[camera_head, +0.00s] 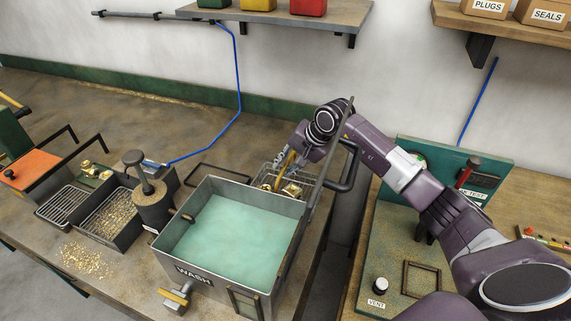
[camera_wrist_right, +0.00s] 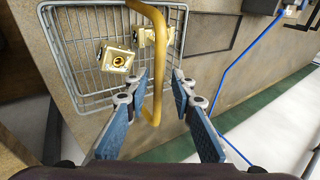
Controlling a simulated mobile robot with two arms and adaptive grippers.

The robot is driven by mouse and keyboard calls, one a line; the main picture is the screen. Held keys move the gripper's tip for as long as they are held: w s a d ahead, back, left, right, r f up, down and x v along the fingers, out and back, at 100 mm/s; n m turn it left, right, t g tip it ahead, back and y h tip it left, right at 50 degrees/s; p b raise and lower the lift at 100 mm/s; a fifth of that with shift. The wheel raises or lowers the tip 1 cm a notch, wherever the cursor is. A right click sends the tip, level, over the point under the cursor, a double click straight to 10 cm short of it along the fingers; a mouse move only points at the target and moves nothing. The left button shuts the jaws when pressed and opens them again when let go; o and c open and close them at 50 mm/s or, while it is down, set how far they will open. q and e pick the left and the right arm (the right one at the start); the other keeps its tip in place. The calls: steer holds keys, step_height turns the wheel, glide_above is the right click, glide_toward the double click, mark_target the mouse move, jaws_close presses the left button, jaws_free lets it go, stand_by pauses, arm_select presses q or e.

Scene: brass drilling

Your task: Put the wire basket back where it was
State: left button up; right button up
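The wire basket (camera_head: 311,184) stands on the bench behind the wash tank (camera_head: 235,232), partly hidden by the tank wall and my right arm. In the right wrist view the basket (camera_wrist_right: 88,57) holds brass fittings (camera_wrist_right: 116,60), and its yellow handle (camera_wrist_right: 154,25) stands up over it. My right gripper (camera_head: 285,160) is over the basket. In the right wrist view its blue fingers (camera_wrist_right: 159,78) are apart on both sides of the handle, with gaps visible. The left gripper is not in view.
A dark rectangular outline (camera_head: 220,173) lies on the bench behind the tank. A dark cylinder with a knob (camera_head: 151,207), a tray of granules (camera_head: 112,217) and an orange-topped unit (camera_head: 40,171) stand left. The green test panel (camera_head: 440,150) is right. A shelf (camera_head: 290,17) hangs above.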

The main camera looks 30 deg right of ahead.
steer(key=shift+r, duration=0.1)
steer(key=shift+s+d+r, duration=0.1)
steer(key=shift+r, duration=0.05)
steer(key=b+v, duration=0.3)
steer(key=v, duration=0.4)
stand_by(0.5)
